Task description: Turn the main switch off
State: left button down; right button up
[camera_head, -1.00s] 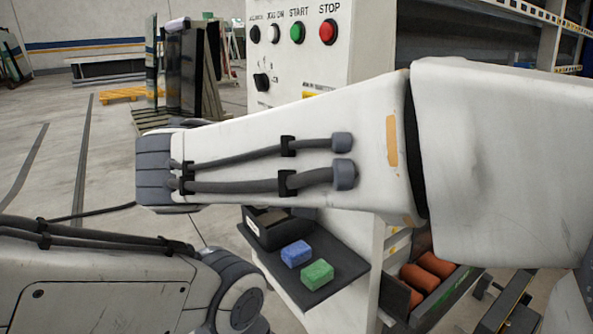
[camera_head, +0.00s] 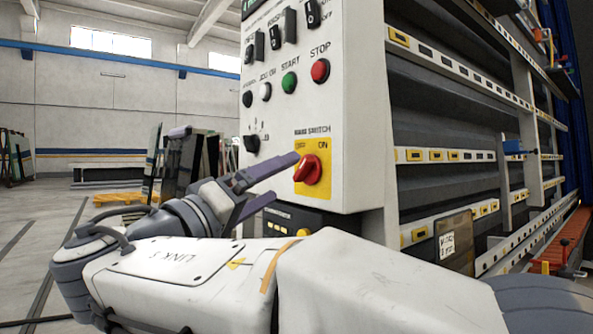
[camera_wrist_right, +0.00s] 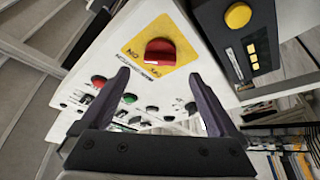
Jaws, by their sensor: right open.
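The main switch (camera_head: 308,170) is a red rotary knob on a yellow plate, low on the front of a white control panel (camera_head: 350,110). The plate carries OFF at left and ON at right. My right gripper (camera_head: 286,176) is open and empty, its two dark fingers pointing at the panel just left of the knob. In the right wrist view the red knob (camera_wrist_right: 160,52) lies beyond and between the open fingertips (camera_wrist_right: 163,90), apart from them. My left gripper is not in view.
Above the switch are a red stop button (camera_head: 320,70), a green start button (camera_head: 289,82), and several black selectors. A black box with a yellow button (camera_wrist_right: 238,15) sits beside the panel. A slatted rack (camera_head: 450,150) stands at right. Open floor lies at left.

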aim_at(299, 169)
jog(key=p+x, duration=0.1)
jog(key=x, duration=0.3)
jog(key=shift+w+r, duration=0.1)
jog(key=shift+r, duration=0.05)
jog(key=shift+w+d+p, duration=0.3)
jog(key=shift+w+d, duration=0.1)
jog(key=shift+w, duration=0.05)
jog(key=c, duration=1.4)
